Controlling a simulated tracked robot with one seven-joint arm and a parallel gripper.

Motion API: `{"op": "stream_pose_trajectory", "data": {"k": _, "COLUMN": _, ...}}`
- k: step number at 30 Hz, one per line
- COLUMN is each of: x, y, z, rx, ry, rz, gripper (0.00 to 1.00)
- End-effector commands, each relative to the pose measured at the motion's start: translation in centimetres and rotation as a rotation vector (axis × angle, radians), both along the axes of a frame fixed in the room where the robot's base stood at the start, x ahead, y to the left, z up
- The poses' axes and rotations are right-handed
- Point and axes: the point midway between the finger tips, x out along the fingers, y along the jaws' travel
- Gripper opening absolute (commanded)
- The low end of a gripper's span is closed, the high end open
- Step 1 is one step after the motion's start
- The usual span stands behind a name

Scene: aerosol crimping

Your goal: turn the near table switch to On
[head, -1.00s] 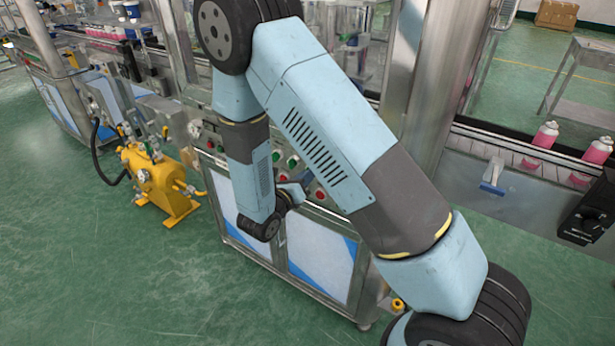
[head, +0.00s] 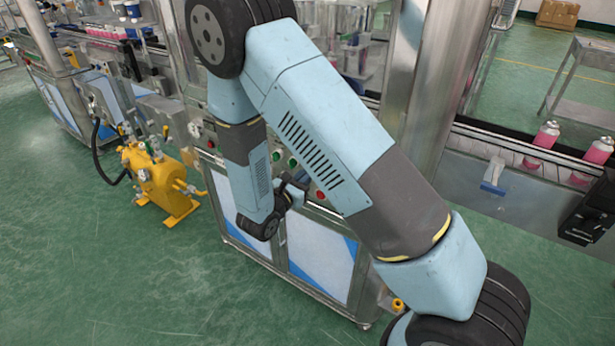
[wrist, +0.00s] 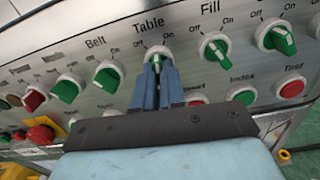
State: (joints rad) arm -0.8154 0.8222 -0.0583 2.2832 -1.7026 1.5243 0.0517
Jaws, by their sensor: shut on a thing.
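The table switch (wrist: 158,54) is a knob in a pale round collar under the label "Table" in the wrist view, with "Off" at its left and "On" at its right. My gripper (wrist: 157,68) is at this knob, its two blue fingers shut on it from below. The fingers hide most of the knob, and a sliver of its front shows between the tips. I cannot tell exactly which mark the knob points to. In the head view my gripper (head: 297,185) is at the front panel of the machine, mostly hidden by my arm.
In the wrist view the green Belt switch (wrist: 106,78) is to the left and the green Fill switch (wrist: 215,48) to the right. A red emergency knob (wrist: 42,134) sits at lower left. Green Index (wrist: 240,97) and red Test (wrist: 291,88) buttons are at right.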

Motion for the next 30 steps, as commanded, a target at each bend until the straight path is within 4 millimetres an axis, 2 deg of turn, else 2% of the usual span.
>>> {"op": "stream_pose_trajectory", "data": {"k": 15, "x": -0.07, "y": 0.13, "z": -0.12, "rx": 0.292, "ry": -0.222, "rz": -0.001, "gripper": 0.0}}
{"op": "stream_pose_trajectory", "data": {"k": 30, "x": -0.1, "y": 0.08, "z": -0.17, "rx": 0.361, "ry": -0.275, "rz": -0.003, "gripper": 0.0}}
